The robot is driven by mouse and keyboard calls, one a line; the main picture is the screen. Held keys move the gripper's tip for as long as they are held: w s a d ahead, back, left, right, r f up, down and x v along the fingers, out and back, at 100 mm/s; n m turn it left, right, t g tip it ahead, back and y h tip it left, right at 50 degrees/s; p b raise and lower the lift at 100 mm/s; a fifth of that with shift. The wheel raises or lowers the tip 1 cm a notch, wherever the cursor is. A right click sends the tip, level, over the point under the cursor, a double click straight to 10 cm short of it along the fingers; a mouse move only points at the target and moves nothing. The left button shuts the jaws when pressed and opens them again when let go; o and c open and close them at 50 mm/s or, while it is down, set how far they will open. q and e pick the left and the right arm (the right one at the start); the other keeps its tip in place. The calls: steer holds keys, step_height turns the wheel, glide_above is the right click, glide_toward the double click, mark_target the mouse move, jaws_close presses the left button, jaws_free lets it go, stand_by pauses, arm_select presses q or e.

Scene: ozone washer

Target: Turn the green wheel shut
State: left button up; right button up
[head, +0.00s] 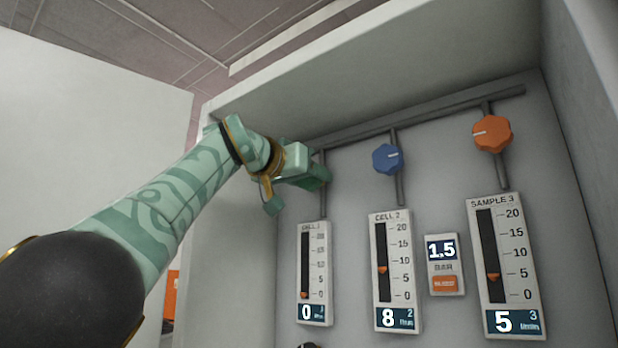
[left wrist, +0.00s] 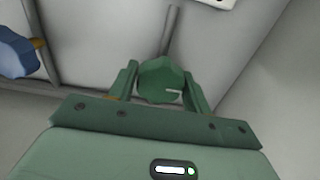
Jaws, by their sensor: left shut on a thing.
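The green wheel (left wrist: 160,79) is a lobed knob with a short white mark, seen between the two fingers in the left wrist view. My left gripper (head: 312,178) is shut on it, one finger on each side. In the head view the gripper largely hides the wheel, at the top of the left pipe. Below it, the CELL 1 gauge (head: 314,274) reads 0, with its orange marker at the bottom of the scale. My right gripper is not in view.
A blue wheel (head: 387,159) sits above the CELL 2 gauge (head: 396,270), which reads 8. An orange wheel (head: 492,133) sits above the SAMPLE 3 gauge (head: 505,268), which reads 5. A small display (head: 443,264) shows 1.5 bar. Cabinet walls enclose the panel.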

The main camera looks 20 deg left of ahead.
arm_select(q)
steer(key=shift+f, duration=0.1)
stand_by(0.4)
steer(key=o, duration=1)
steer(key=shift+c, duration=0.2)
steer(key=b+v, duration=0.6)
steer(key=shift+s+a+f, duration=0.1)
steer(key=shift+f, duration=0.35)
steer(key=b, duration=0.4)
glide_toward(306, 182)
steer(key=v, duration=0.2)
steer(key=r+v, duration=0.1)
steer(key=v, duration=0.2)
steer(key=shift+s, duration=0.25)
